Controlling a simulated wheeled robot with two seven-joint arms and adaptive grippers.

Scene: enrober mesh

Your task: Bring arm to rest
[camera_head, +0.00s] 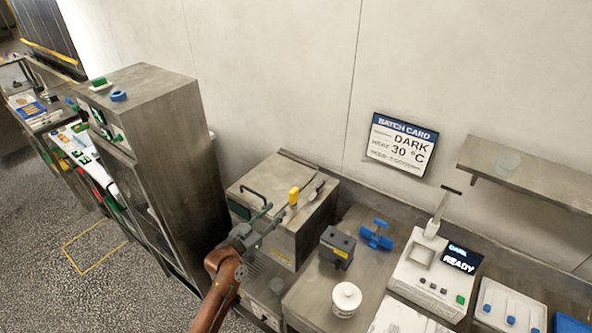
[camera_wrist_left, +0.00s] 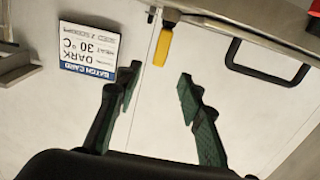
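My left gripper (camera_head: 268,218) is in front of a steel box-shaped machine (camera_head: 318,214), on the end of my copper-coloured arm. In the left wrist view the two green-padded fingers (camera_wrist_left: 158,88) are apart with nothing between them. A yellow-tipped lever (camera_head: 293,196) stands on the machine's top, just beyond the fingertips. The yellow tip also shows in the wrist view (camera_wrist_left: 163,46), apart from the fingers. My right gripper is not in view.
A tall steel cabinet (camera_head: 172,140) stands left of my arm. A black handle (camera_wrist_left: 262,70) is to the right in the wrist view. The counter holds a white lidded pot (camera_head: 346,298), a dark block (camera_head: 337,246), a blue valve-like part (camera_head: 376,235) and a scale reading READY (camera_head: 432,280).

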